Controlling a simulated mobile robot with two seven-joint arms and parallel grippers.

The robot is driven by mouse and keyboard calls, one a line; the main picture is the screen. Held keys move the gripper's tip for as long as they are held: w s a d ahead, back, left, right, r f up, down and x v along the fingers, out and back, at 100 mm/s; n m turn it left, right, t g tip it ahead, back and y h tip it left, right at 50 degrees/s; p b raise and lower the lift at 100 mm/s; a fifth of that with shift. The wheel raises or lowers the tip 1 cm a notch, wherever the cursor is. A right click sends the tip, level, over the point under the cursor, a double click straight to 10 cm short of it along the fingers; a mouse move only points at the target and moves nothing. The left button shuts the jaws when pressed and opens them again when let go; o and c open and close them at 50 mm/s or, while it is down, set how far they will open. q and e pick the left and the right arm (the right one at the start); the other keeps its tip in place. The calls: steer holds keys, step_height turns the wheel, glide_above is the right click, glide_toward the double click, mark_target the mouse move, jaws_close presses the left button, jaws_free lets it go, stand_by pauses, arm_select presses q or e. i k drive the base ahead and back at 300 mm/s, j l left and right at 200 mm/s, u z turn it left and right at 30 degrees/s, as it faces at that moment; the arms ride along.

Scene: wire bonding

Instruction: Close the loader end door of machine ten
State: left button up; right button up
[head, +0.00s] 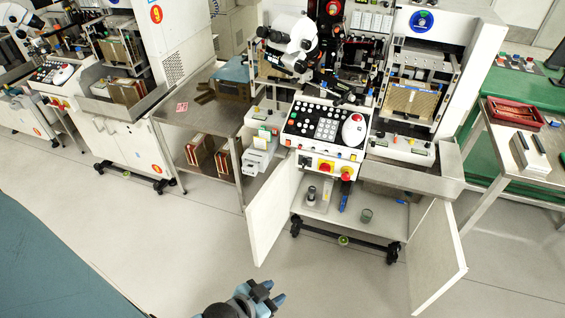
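The middle bonding machine (325,130) has a blue round badge (422,20); its number is too small to read. Its lower cabinet has two white doors, both swung open toward me. The left door (272,222) stands out at the left of the cabinet opening. The right door (437,258) stands out at the right. I cannot tell by a label which is the loader end. My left gripper (271,292) is at the bottom centre, below the left door and apart from it. Its blue fingertips are spread and empty. My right gripper is not in view.
A black castor frame (345,241) runs underneath. A metal bench (208,119) stands left, a side table with a red tray (515,113) right. The floor in front is clear.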

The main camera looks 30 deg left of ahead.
mark_target(266, 215)
steer(key=j+z, duration=0.1)
steer(key=j, duration=0.55)
steer(key=j+z, duration=0.1)
steer(key=j, duration=1.2)
steer(key=k+j+z, duration=0.15)
steer(key=j, duration=0.5)
steer(key=j+z, duration=0.1)
steer(key=j, duration=0.55)
steer(key=k+j+z, duration=0.1)
steer(key=j, duration=0.55)
steer(key=i+j+z, duration=0.1)
steer(key=z, duration=0.6)
